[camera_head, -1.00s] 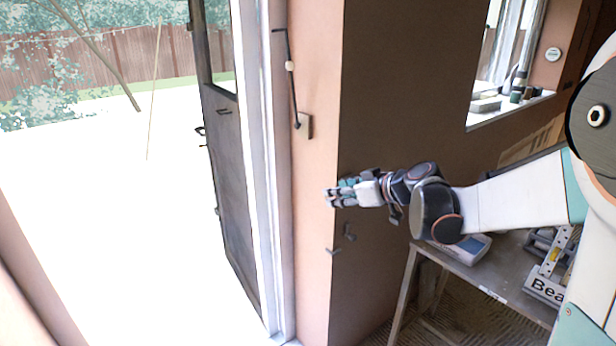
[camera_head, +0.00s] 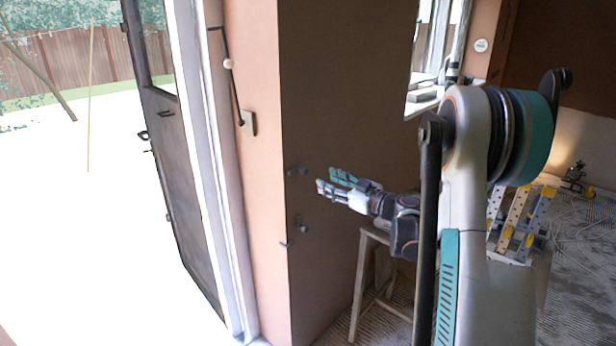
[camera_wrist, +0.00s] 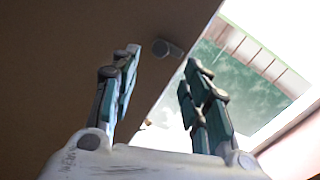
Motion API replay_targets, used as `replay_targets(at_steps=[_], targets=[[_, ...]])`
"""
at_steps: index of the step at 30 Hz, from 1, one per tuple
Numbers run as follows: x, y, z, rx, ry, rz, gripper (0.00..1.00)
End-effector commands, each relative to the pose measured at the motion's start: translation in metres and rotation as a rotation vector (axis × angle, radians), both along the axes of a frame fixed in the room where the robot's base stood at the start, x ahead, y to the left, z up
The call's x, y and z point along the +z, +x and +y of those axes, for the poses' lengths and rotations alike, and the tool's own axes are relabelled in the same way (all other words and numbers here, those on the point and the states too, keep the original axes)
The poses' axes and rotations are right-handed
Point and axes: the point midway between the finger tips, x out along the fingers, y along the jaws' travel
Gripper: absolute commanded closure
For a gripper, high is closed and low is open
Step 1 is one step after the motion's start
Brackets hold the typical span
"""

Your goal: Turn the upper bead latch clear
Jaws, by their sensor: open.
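In the wrist view a grey rounded fitting (camera_wrist: 168,48), apparently this latch, shows beyond and between my fingertips. A lower dark fitting (camera_head: 301,226) sits beneath it, with a small dark piece near the corner edge. The latch's exact turn is too small to tell.
A dark door (camera_head: 180,165) stands open at the left. A thin dark rod with a white ball (camera_head: 229,64) is on the pink wall face, above a small plate. A bench (camera_head: 372,235) stands behind my arm, and a stepladder (camera_head: 522,220) is at right.

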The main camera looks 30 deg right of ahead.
Motion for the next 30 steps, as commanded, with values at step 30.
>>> replay_targets(at_steps=[30], targets=[[0.000, 0.089, 0.033, 0.000, 0.001, 0.001, 0.73]])
